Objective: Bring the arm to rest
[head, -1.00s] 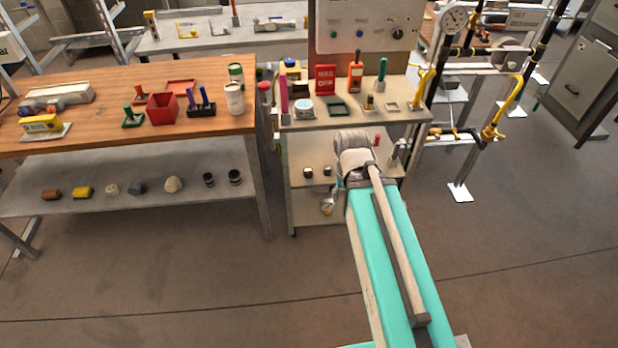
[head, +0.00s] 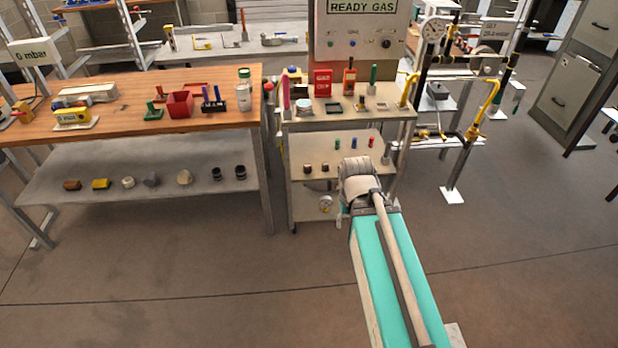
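My arm shows in the head view as a teal link (head: 398,275) running up from the bottom right to a pale grey joint (head: 360,178). The joint appears in front of the lower part of the shelf cart (head: 300,212). My gripper cannot be made out; the part of the arm beyond the joint is hidden or too small to tell.
A wooden workbench (head: 130,92) with a lower shelf stands at the left, with a red bin (head: 179,105) and several small items. The cart holds tools below a READY GAS panel (head: 360,42). Yellow-valved pipework (head: 485,108) stands right. The front floor is clear.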

